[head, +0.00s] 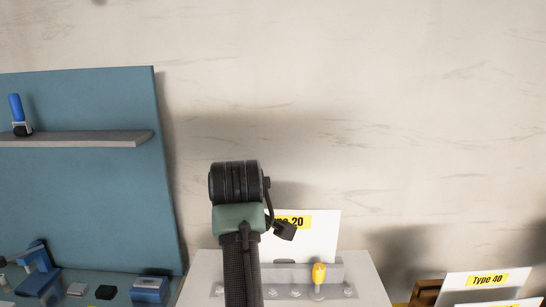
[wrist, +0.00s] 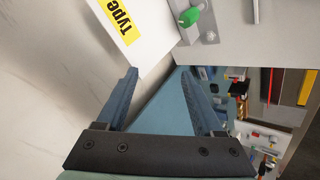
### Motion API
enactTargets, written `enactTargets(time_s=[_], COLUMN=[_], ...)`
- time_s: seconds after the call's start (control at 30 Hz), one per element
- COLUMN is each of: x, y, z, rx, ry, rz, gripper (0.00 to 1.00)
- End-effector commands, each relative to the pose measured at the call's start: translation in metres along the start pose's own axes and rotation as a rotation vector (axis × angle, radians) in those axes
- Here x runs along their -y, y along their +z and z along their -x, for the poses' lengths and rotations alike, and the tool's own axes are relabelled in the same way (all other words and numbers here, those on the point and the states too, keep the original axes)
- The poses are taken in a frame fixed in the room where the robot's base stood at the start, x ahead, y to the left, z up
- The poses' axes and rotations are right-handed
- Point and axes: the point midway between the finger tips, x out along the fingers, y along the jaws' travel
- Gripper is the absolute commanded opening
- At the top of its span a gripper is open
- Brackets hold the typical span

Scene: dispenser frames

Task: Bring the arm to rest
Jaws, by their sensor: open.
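My gripper (wrist: 158,74) is open in the wrist view, with its two dark blue-grey fingers apart and nothing between them. Beyond the fingers are a white card with a yellow "Type" label (wrist: 125,20), a blue panel and a cluttered area. In the head view my arm (head: 240,190) rises from the bottom edge in front of a "Type 20" card (head: 322,230) and partly covers it. The fingers cannot be made out in the head view.
A grey dispenser block (head: 365,280) with a yellow-handled piece (head: 318,273) stands by my arm. A blue panel (head: 80,200) with a shelf (head: 75,139) is at left, holding a blue-handled item (head: 18,112). A "Type 40" card (head: 487,281) is at right. The upper wall is bare.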

Motion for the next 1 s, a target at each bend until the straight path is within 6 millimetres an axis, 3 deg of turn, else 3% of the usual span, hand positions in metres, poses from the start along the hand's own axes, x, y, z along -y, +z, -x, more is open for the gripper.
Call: enactTargets(time_s=[0.07,0.17,0.37,0.6,0.7,0.83,1.0], x=[-0.009,-0.027,-0.040,-0.009,0.008,0.020,0.022], y=[-0.003,-0.009,-0.004,0.030,0.044,0.052,0.053], z=[0.007,0.037,0.133,0.272,0.313,0.341,0.348], rx=[-0.118,-0.283,-0.672,-1.169,-1.312,-1.408,-1.431], ry=[0.145,0.313,0.597,0.814,0.855,0.875,0.878], rz=[-0.104,-0.237,-0.475,-0.652,-0.677,-0.689,-0.692], gripper=[0.69,0.69,0.69,0.69,0.69,0.69,0.69])
